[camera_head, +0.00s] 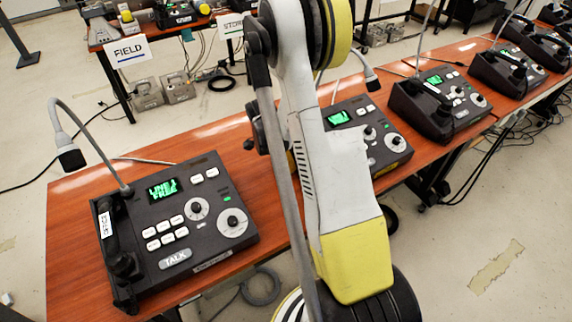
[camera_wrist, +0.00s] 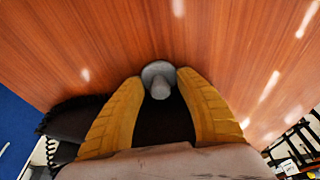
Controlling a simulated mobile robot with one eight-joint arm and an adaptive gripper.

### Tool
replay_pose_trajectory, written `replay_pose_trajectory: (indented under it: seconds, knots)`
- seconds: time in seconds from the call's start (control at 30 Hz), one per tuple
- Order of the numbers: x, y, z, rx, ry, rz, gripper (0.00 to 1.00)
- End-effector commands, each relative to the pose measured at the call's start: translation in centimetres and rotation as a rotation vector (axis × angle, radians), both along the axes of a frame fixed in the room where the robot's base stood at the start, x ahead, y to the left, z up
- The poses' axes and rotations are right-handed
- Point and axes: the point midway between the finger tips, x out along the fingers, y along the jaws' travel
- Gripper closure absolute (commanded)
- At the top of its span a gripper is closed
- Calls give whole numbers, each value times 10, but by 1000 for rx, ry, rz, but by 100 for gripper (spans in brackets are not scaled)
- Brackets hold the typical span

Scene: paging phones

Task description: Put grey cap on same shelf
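In the wrist view, a small grey cap (camera_wrist: 158,80) with a round flange and a short stub sits between the tips of my gripper's yellow fingers (camera_wrist: 159,76). The fingers appear to touch it on both sides. A brown wooden surface (camera_wrist: 110,40) fills the view behind it; how far the cap is from that surface cannot be told. In the head view my arm crosses the middle and runs down out of frame, so my gripper and the cap are hidden there. I cannot tell which surface is the shelf.
Paging phones stand on the wooden table (camera_head: 75,205), the nearest (camera_head: 175,225) at left with a gooseneck microphone (camera_head: 70,155). Another phone (camera_head: 365,135) is partly behind my arm. Cables lie on the floor. A back bench carries FIELD (camera_head: 128,50) and STORE signs.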

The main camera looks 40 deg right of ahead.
Motion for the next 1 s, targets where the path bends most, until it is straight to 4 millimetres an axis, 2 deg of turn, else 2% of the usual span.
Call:
replay_pose_trajectory:
  seconds: [0.17, 0.2, 0.47, 0.53, 0.57, 0.77, 1.0]
  knots:
    - [0, 0, 0, 0, 0, 0, 79]
    - [0, 0, 0, 0, 0, 0, 83]
    - [0, 0, 2, 0, 0, 0, 84]
    - [0, 0, 6, 0, 0, 0, 90]
    - [0, 0, 8, 0, 0, 0, 100]
    - [0, 0, 38, 0, 0, 0, 100]
    - [0, 0, 88, 0, 0, 0, 100]
